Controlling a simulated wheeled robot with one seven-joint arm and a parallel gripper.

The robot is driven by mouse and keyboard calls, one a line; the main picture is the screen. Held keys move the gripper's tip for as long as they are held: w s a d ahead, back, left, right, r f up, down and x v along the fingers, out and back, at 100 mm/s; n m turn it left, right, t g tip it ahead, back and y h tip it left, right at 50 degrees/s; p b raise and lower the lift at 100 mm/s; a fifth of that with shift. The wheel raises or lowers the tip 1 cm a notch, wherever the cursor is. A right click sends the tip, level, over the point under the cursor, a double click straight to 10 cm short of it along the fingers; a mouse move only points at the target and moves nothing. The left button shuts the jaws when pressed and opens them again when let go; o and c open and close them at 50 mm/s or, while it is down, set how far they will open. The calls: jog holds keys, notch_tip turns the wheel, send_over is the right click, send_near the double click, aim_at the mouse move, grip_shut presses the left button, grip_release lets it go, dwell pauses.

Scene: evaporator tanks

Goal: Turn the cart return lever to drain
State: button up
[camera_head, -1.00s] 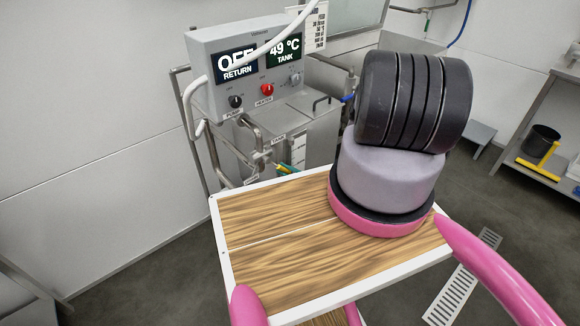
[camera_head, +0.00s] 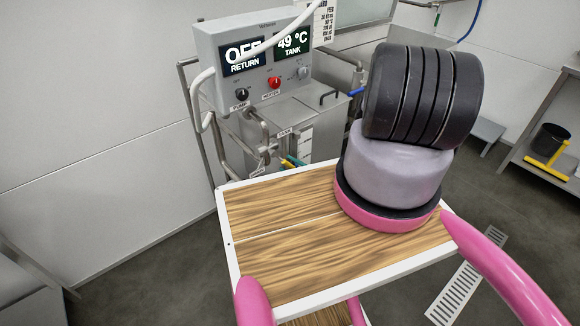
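The cart's grey control box (camera_head: 258,62) stands at upper left of centre, with displays reading OFF RETURN and 49 °C TANK. Below the displays are a black pump knob (camera_head: 242,94) and a red heater knob (camera_head: 274,83). Under the box are the steel tank (camera_head: 318,118) and metal pipes with valves (camera_head: 266,148). A yellow and green-blue handle (camera_head: 291,162) shows just behind my wooden tray; I cannot tell whether it is the return lever. A blue handle (camera_head: 357,91) shows beside my black arm part. My gripper is not in view.
My wooden-topped body with pink parts fills the foreground, and my grey and black arm base hides part of the cart. A white hose (camera_head: 207,100) hangs at the cart's left. A floor drain grate (camera_head: 466,278) lies at lower right.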

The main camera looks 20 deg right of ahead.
jog(key=shift+v, duration=0.85)
jog(key=shift+s+d, duration=0.1)
jog(key=shift+s, duration=0.15)
jog(key=s+d, duration=0.6)
jog(key=d, duration=0.5)
jog(key=shift+s+f, duration=0.3)
